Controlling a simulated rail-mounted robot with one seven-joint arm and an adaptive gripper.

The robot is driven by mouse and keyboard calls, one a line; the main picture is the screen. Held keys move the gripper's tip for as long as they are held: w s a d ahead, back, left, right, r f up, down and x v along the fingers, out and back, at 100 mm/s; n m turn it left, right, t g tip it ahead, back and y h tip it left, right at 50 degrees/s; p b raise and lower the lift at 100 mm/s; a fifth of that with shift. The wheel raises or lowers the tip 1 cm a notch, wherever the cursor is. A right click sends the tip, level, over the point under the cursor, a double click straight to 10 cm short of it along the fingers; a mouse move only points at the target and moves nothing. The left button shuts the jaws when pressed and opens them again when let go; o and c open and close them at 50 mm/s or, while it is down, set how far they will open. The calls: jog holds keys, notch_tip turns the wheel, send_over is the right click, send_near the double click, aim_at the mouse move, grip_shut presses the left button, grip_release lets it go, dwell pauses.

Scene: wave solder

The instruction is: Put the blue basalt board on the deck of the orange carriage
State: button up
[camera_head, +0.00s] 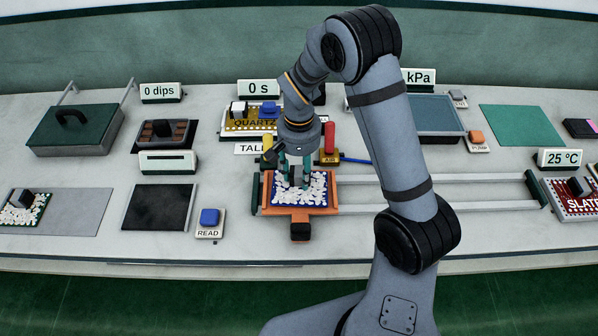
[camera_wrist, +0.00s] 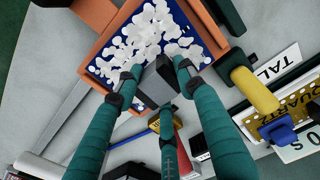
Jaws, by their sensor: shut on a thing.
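The blue board (camera_head: 316,190), covered with white lumps, lies level within the outline of the orange carriage (camera_head: 300,212). It also shows in the wrist view (camera_wrist: 150,35), with orange carriage rim (camera_wrist: 93,52) around its edges. I cannot tell whether the board fully touches the deck. My gripper (camera_head: 296,177) points down over the board. In the wrist view its teal fingers (camera_wrist: 158,82) close around a dark grey block-shaped grip on the board. The fingers hide part of the board and grip.
The carriage sits at the left end of its pale rails (camera_head: 440,178). Behind it stand a yellow post, a red AIR post (camera_head: 330,140) and the QUARTZ board (camera_head: 245,124). A READ button (camera_head: 209,218) is to the left. The SLATE board (camera_head: 580,205) is far right.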

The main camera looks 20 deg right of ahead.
aim_at(299, 171)
jog(key=shift+f+b, duration=0.5)
jog(key=shift+b, duration=0.05)
dwell(0.4)
jog(key=o, duration=1.5)
jog(key=shift+r, duration=0.15)
notch_tip(299, 171, up, 12)
jog(key=shift+f, duration=0.1)
